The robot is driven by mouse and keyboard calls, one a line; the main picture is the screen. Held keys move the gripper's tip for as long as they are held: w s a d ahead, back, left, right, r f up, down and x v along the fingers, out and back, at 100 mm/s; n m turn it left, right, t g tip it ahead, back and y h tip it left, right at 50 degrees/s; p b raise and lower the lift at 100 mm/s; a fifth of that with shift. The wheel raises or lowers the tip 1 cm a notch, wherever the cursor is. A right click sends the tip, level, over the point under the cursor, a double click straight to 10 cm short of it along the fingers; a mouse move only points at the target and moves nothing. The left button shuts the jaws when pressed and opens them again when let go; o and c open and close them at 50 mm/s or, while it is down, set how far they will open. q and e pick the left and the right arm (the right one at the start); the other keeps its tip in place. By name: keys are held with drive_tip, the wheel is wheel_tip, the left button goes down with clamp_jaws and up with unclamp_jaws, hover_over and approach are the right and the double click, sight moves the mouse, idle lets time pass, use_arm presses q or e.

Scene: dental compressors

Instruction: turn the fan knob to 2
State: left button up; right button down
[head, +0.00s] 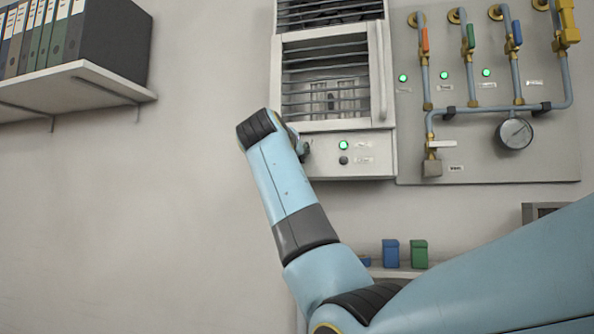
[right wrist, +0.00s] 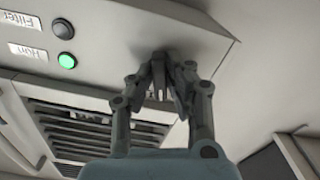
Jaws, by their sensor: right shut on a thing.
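The white fan unit (head: 360,161) hangs on the wall at the top middle of the head view, with slatted grilles above a control strip. My right arm reaches up to the left end of this strip, and my right gripper (head: 304,149) is mostly hidden behind the wrist there. In the right wrist view my right gripper (right wrist: 162,88) has its fingers closed together against the strip (right wrist: 105,72), shut on the fan knob. The knob is almost wholly covered by the fingers, and its pointer and numbers cannot be read. My left gripper is not in view.
A lit green lamp (head: 343,145) and a dark button (head: 343,160) sit right of the gripper. A pipe panel (head: 480,150) with valves and a gauge (head: 514,133) is farther right. A shelf with binders (head: 60,80) is at left; the wall below is clear.

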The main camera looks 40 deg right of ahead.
drive_tip(key=shift+w+a+f+m+b, duration=0.1)
drive_tip(key=shift+m+b, duration=2.3)
drive_tip(key=shift+m, duration=0.75)
drive_tip(key=shift+w+m+b, duration=0.1)
drive_tip(key=shift+m+b, duration=2.3)
drive_tip(key=shift+m, duration=0.75)
drive_tip(key=c, duration=1.3)
unclamp_jaws()
drive_tip(key=shift+s, duration=0.1)
drive_tip(key=v, duration=1.2)
